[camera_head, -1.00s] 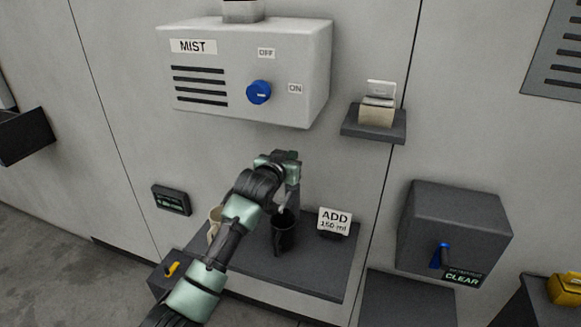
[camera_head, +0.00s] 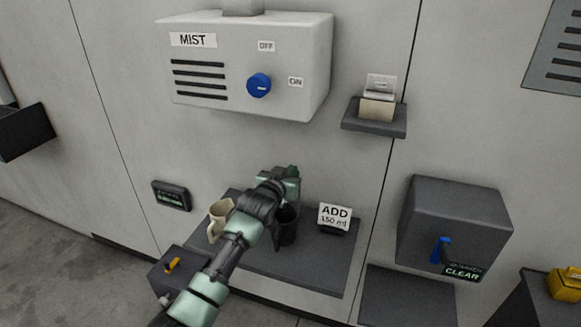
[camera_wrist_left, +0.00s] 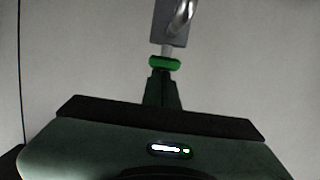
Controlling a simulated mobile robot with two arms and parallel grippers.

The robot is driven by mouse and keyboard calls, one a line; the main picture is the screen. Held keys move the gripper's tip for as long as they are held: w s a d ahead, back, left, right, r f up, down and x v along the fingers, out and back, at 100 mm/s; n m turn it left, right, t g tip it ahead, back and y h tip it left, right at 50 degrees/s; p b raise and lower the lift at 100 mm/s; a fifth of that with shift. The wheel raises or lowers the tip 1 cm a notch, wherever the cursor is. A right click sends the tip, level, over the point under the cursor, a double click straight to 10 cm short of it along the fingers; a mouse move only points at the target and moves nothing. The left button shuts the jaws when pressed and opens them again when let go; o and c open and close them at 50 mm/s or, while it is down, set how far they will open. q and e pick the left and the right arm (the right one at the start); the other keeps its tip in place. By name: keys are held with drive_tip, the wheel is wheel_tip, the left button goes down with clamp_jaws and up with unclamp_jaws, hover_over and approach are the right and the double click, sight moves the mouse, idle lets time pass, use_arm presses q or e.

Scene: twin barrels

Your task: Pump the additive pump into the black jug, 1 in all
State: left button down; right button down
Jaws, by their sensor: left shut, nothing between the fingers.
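The black jug (camera_head: 288,232) stands upright on the dark wall shelf (camera_head: 315,268), its top partly hidden by my left arm. My left gripper (camera_head: 290,180) is just above the jug, shut and empty. In the left wrist view its dark fingers (camera_wrist_left: 162,90) are together, with their tips at a green cap (camera_wrist_left: 164,63); I cannot tell whether they touch. Beyond the cap, a short pale stem leads to a grey block with a curved metal piece (camera_wrist_left: 182,18), which looks like the additive pump. In the head view my gripper hides most of it. The right gripper is not in view.
A cream jug (camera_head: 221,215) stands left of the black jug, close to my forearm. A sign reading ADD 150 ml (camera_head: 335,217) stands to the right. The MIST box (camera_head: 245,65) juts out above. A dark box with a blue lever (camera_head: 455,225) is at right.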

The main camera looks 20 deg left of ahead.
use_arm(q)
drive_tip(key=shift+f, duration=0.2)
wheel_tip(320, 180, up, 4)
drive_tip(key=p, duration=0.4)
drive_tip(key=shift+w+r, duration=0.15)
drive_tip(key=shift+r, duration=0.05)
drive_tip(key=b+v, duration=0.2)
drive_tip(key=v, duration=0.8)
drive_tip(key=shift+s, duration=0.2)
